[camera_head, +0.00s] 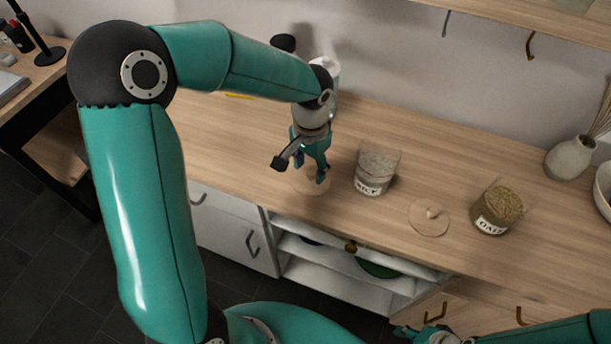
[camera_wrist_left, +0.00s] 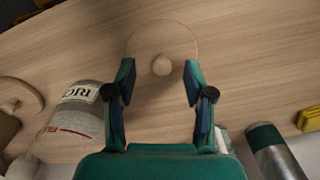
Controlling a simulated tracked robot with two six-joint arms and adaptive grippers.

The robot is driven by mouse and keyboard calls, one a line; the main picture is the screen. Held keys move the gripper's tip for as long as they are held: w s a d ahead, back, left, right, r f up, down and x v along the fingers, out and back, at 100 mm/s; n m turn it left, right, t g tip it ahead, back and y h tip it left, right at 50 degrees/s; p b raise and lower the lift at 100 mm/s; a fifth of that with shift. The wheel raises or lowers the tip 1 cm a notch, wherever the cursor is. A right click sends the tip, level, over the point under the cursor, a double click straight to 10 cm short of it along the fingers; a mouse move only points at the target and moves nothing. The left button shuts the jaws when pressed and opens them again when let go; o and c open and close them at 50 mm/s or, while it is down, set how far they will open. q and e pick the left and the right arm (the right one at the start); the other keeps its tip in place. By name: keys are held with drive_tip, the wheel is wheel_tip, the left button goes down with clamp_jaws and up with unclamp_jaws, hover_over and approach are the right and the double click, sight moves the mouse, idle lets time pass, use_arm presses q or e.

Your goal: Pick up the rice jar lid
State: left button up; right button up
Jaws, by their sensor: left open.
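The rice jar lid (camera_head: 310,180) is a round, thin wooden disc lying on the counter, partly hidden behind my left gripper in the head view. In the left wrist view the lid (camera_wrist_left: 150,38) shows with its round knob (camera_wrist_left: 161,65) between the open fingers. My left gripper (camera_head: 307,174) is open above the lid, with fingertips on either side of the knob and not closed on it. The glass rice jar (camera_head: 375,173) stands open just right of the lid; its label also shows in the left wrist view (camera_wrist_left: 82,112). My right gripper (camera_head: 425,334) is low at the bottom edge, its jaws unclear.
A second wooden lid (camera_head: 429,218) with a knob lies on the counter (camera_head: 400,120) beside an oat jar (camera_head: 496,210). A vase (camera_head: 570,158) and a bowl (camera_head: 604,187) stand at the right. A white container (camera_head: 333,82) stands behind my left gripper.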

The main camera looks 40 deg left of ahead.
sight(311, 177)
use_arm(q)
drive_tip(key=shift+a+f, duration=0.1)
drive_tip(key=shift+f, duration=1.35)
clamp_jaws()
drive_tip(key=shift+w+r, duration=0.1)
drive_tip(key=shift+r, duration=0.05)
